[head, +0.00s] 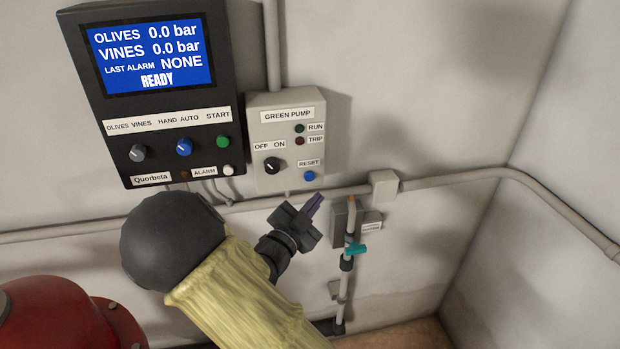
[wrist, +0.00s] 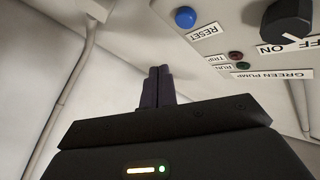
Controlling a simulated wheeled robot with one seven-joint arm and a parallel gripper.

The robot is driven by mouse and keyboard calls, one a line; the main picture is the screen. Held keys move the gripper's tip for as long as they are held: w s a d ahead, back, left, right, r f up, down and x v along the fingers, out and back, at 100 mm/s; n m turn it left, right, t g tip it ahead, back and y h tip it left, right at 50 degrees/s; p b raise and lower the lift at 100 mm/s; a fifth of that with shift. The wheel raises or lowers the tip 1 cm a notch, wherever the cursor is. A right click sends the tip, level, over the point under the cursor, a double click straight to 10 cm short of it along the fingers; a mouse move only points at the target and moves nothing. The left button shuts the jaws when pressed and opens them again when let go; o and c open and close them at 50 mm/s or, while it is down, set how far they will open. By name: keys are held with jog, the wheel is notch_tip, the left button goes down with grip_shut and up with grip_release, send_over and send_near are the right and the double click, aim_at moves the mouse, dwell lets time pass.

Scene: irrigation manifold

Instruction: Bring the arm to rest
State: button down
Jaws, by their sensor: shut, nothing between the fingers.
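My gripper (head: 314,203) is shut and empty in the head view, just below the green pump box (head: 285,143). In the wrist view the closed fingers (wrist: 157,88) point up the picture with nothing between them. They look apart from the wall and the box, though the exact gap is hard to judge. My arm, in a yellowish sleeve, reaches up from the bottom of the head view. The blue reset button (head: 309,176) is just above the fingertips in the head view; it also shows in the wrist view (wrist: 185,17).
A black controller (head: 155,90) reads READY, with both pressures 0.0 bar. A conduit (head: 450,180) runs along the wall. A thin pipe with a teal valve handle (head: 356,249) stands right of my gripper. A red rounded vessel (head: 55,318) is at lower left. Bare wall lies right.

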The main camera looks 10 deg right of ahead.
notch_tip(320, 180, down, 9)
jog(key=s+n+g+y, duration=0.2)
jog(key=n+g+y, duration=0.4)
jog(key=y, duration=0.4)
jog(key=s+d+r+n+g+y, duration=0.1)
jog(key=s+n+g+y, duration=0.2)
jog(key=s+n, duration=0.7)
jog(key=s+g, duration=0.2)
jog(key=s, duration=0.4)
jog(key=shift+s+r+y, duration=0.4)
jog(key=c, duration=2.1)
grip_release()
jog(key=shift+d, duration=0.1)
